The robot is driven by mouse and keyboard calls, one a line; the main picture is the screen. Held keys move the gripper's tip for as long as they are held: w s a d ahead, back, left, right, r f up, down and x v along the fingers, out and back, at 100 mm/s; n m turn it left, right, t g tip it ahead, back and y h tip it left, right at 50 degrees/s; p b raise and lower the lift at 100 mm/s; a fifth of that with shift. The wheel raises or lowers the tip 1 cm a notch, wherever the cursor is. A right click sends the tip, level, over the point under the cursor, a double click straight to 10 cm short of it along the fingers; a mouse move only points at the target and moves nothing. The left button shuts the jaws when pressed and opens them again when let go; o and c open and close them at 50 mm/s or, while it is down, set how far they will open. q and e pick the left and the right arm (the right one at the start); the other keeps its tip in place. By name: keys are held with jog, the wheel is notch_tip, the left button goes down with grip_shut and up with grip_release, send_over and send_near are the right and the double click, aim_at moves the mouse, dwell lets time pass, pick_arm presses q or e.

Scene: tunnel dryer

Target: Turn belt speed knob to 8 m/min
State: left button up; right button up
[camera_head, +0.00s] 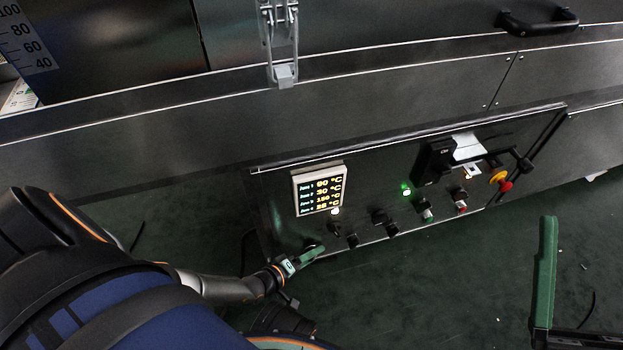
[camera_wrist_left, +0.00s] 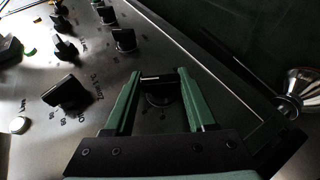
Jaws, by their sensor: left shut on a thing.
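My left gripper (camera_head: 312,252) is at the lower left corner of the control panel (camera_head: 285,225). In the left wrist view its two green fingers (camera_wrist_left: 160,76) stand on either side of a black knob (camera_wrist_left: 160,92) and are shut on it. This knob has a pale line on its top edge; its label and scale are too dark to read. I cannot confirm by its label that it is the belt speed knob. One green finger of my right gripper (camera_head: 546,270) shows at the right, away from the panel; its opening cannot be told.
A display (camera_head: 319,188) shows zone temperatures above the knobs. Another black knob (camera_wrist_left: 68,93), with a zone label, sits beside the held one. Several more knobs, a green lamp (camera_head: 406,191) and a red-and-yellow emergency button (camera_head: 502,181) are farther right. Dark green floor lies below.

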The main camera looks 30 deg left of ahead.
pick_arm(q)
jog(key=shift+s+f, duration=0.1)
jog(key=shift+f, duration=0.15)
jog(key=shift+r+t, duration=0.15)
jog(key=shift+t, duration=0.25)
jog(key=o, duration=1.4)
jog(key=shift+c, duration=0.2)
jog(key=shift+r, duration=0.1)
